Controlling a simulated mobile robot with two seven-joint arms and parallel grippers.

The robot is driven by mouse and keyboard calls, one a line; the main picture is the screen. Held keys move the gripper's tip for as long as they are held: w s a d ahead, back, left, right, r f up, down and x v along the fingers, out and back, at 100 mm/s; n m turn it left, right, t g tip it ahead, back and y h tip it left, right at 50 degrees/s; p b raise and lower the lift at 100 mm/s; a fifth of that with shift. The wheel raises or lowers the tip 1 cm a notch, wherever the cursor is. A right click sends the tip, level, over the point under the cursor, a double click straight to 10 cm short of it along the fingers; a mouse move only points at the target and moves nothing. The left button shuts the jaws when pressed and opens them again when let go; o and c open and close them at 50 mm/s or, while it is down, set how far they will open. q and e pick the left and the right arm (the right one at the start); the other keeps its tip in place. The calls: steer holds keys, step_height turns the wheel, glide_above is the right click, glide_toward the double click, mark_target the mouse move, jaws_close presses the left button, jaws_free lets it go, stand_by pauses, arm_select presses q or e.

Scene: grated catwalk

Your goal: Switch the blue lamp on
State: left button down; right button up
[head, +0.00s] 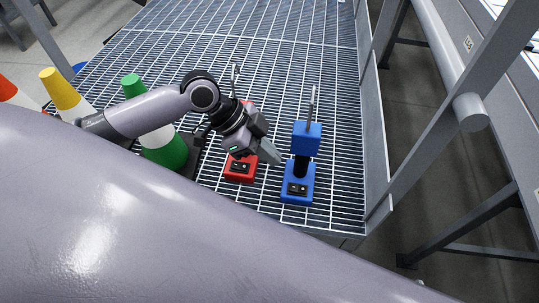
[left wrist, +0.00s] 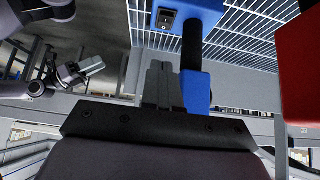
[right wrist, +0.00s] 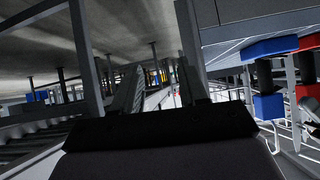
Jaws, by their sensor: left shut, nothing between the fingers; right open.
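The blue lamp (head: 305,138) stands upright on the grating, with a black post and a dark rocker switch (head: 297,188) on its blue base. I cannot tell from the frames whether it is lit. My left gripper (head: 277,159) is shut and empty, its fingertips just left of the blue lamp's post and above the base. In the left wrist view the blue lamp (left wrist: 197,92) appears upside down beside the shut fingers, its switch at the top. My right gripper (right wrist: 160,85) is open and empty; its camera sees the blue lamp (right wrist: 268,106) at the right.
A red lamp (head: 240,170) stands close left of the blue one, partly behind my left gripper. Green (head: 165,148), yellow (head: 67,95) and orange cones stand further left. The grating (head: 270,30) is clear behind; its edge and a railing (head: 430,130) lie right.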

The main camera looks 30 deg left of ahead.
arm_select(q)
steer(key=b, duration=0.2)
glide_above(292, 189)
steer(key=f, duration=0.4)
steer(key=a+f, duration=0.1)
steer(key=f, duration=0.3)
steer(key=shift+s+a+f+b, duration=0.15)
steer(key=shift+a+f+b, duration=0.15)
steer(key=shift+f, duration=0.5)
arm_select(e)
steer(key=shift+w+a+r+n+t+y, duration=0.2)
steer(key=shift+w+a+r, duration=0.2)
steer(key=shift+a, duration=0.3)
steer(key=shift+w+a+r+n+t+y, duration=0.1)
steer(key=shift+w+a+r+t+y, duration=0.1)
steer(key=shift+w+a+r, duration=0.35)
steer(key=shift+s+a+f, duration=0.1)
steer(key=shift+s+f, duration=0.05)
steer(key=shift+f, duration=0.05)
arm_select(q)
steer(key=shift+s+a+f+b, duration=0.1)
steer(key=shift+a+f+b, duration=0.05)
steer(key=shift+f+b, duration=0.4)
steer(key=shift+r, duration=0.3)
steer(key=shift+r+p, duration=0.8)
steer(key=shift+p, duration=0.15)
arm_select(e)
steer(key=shift+w+a+r, duration=0.1)
steer(key=shift+w+r, duration=0.1)
steer(key=shift+r, duration=0.8)
